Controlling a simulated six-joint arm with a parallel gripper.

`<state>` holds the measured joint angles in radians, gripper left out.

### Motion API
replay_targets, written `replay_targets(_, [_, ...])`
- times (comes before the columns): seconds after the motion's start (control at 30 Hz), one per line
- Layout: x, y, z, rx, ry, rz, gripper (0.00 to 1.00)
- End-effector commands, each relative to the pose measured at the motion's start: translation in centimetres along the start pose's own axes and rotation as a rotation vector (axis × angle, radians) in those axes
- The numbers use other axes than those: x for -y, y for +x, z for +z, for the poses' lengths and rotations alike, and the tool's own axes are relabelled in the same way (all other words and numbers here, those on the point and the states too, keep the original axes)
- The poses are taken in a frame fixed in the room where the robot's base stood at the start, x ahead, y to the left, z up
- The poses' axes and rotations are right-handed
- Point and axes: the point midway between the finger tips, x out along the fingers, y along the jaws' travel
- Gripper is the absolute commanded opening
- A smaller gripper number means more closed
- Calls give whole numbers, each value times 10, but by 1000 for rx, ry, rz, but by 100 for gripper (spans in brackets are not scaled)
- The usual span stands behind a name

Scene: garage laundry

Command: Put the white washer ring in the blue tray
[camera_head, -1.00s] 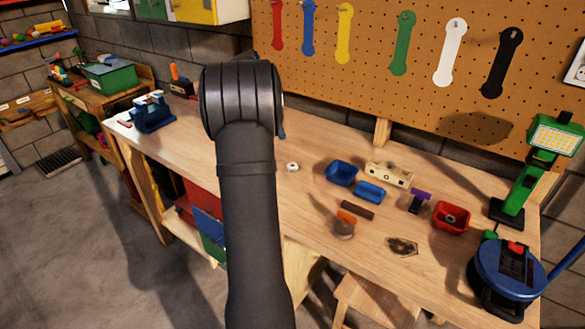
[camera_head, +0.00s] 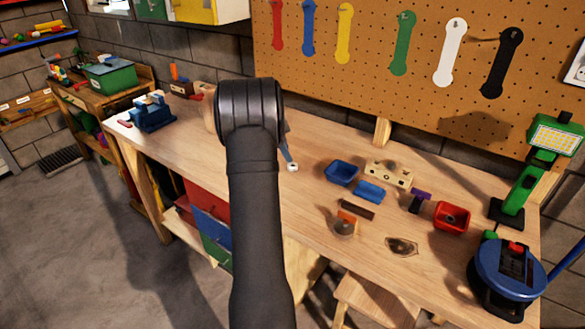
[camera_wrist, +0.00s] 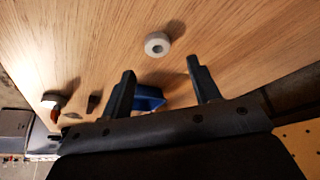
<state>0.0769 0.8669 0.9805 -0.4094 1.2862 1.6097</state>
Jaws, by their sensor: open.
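The white washer ring (camera_head: 292,168) lies on the workbench (camera_head: 250,190), just right of my arm in the head view. In the wrist view the ring (camera_wrist: 157,44) lies flat on the wood, beyond my fingertips and roughly in line with the gap between them. My gripper (camera_wrist: 160,67) is open and empty. In the head view my arm hides most of it; one finger shows close by the ring. The blue tray (camera_head: 341,172) stands right of the ring, open at the top. A blue item (camera_wrist: 148,98) shows partly between my fingers in the wrist view.
A smaller blue item (camera_head: 369,191), a cream block with holes (camera_head: 388,173), a dark bar (camera_head: 357,209), a purple-topped piece (camera_head: 420,195) and a red container (camera_head: 451,217) stand near the tray. A green lamp (camera_head: 520,185) stands farther right. Bare wood surrounds the ring.

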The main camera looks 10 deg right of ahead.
Motion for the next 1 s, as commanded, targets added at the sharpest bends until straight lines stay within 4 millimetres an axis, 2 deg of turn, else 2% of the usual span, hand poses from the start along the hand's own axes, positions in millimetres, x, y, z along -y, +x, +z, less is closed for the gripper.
replay_targets(0.27, [-2, 18, 0, 1, -1, 3, 56])
replay_targets(0.5, [-3, 54, 0, 1, -1, 3, 56])
replay_targets(0.77, [-3, 58, 0, 1, -1, 0, 56])
replay_targets(1.0, [-3, 58, 0, 1, -1, 0, 11])
